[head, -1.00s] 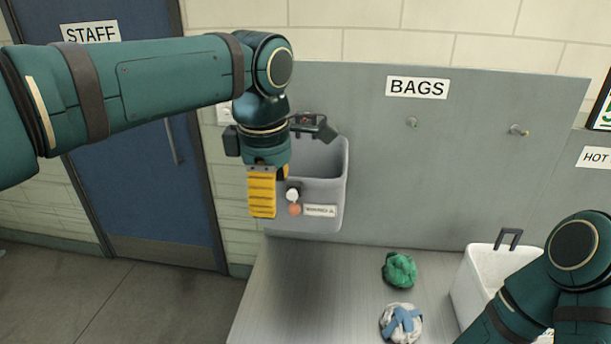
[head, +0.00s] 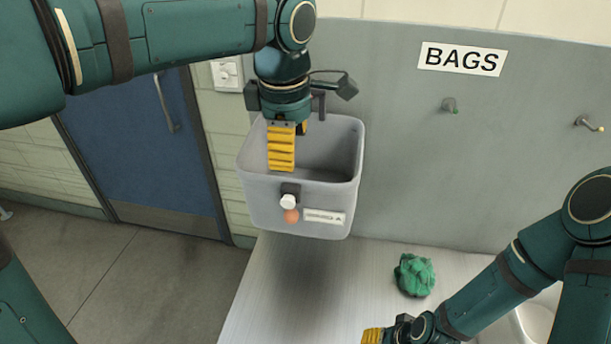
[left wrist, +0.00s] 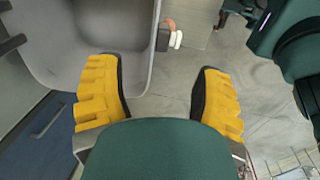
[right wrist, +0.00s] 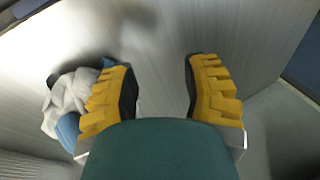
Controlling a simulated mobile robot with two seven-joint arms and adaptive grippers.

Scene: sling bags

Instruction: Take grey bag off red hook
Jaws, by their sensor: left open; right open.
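No red hook shows clearly; my left arm covers part of the board. A pale grey bundle with blue bands (right wrist: 68,103) lies on the bench in the right wrist view; I cannot tell whether it is the grey bag. In the head view my left gripper (head: 283,160) is open and points down over the mouth of a grey open-topped container (head: 335,195). In the left wrist view its fingers (left wrist: 155,78) are apart with nothing between them. My right gripper (head: 372,336) is low over the bench, open and empty; the bundle is beside its left finger.
The grey board has a green-tipped hook (head: 450,106) and a yellow-tipped hook (head: 590,123), both bare. A green bundle (head: 415,275) lies on the bench (head: 290,290). White and orange knobs (head: 289,207) stick out of the container's front. A blue door (head: 135,150) is at left.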

